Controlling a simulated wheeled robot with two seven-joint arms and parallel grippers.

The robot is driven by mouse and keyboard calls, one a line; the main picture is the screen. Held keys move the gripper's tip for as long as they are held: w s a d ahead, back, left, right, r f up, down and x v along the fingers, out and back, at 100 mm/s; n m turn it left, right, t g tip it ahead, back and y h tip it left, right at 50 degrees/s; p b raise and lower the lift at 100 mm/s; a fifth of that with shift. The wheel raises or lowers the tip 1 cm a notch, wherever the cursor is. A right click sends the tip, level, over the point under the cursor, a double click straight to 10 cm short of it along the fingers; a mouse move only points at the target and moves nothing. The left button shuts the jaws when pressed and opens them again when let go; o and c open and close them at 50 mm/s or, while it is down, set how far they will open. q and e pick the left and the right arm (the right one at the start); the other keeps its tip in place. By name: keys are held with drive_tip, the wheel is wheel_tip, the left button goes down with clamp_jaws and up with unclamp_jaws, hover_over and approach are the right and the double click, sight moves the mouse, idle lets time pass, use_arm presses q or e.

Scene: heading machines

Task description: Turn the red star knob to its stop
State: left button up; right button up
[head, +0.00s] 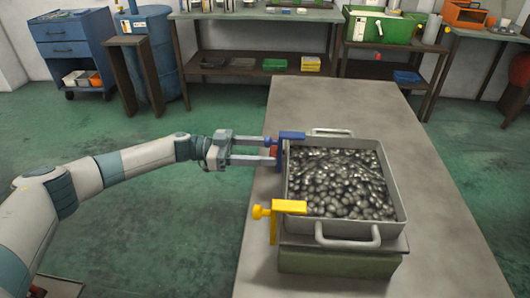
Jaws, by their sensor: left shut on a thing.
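The red star knob (274,151) is a small patch of red on the left side of a blue clamp (291,136). The clamp sits over the left rim of a grey metal tray (398,204), near its far corner. My left gripper (272,151) reaches in from the left and is shut on the red star knob. Its two fingers hide most of the knob, so its turn angle cannot be read. My right gripper is not in view.
The tray, full of dark metal pieces (340,182), stands on a green block (338,265) on a grey table (440,190). A yellow clamp (290,207) with a yellow knob (261,211) grips the near left rim. The table's right side is clear.

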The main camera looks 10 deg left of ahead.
use_arm(q)
drive_tip(key=shift+f+m, duration=0.1)
drive_tip(key=shift+m, duration=0.3)
drive_tip(key=shift+m+b, duration=0.55)
drive_tip(key=shift+m, duration=0.55)
drive_tip(key=shift+m+b, duration=0.35)
drive_tip(key=shift+m, duration=0.65)
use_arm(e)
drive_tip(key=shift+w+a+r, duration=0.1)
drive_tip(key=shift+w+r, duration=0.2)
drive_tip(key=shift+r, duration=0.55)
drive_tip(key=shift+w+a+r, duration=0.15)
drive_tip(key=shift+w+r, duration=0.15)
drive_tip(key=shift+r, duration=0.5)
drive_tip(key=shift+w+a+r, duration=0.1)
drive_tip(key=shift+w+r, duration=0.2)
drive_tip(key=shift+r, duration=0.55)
use_arm(q)
drive_tip(key=o, duration=1.1)
drive_tip(key=shift+c, duration=0.2)
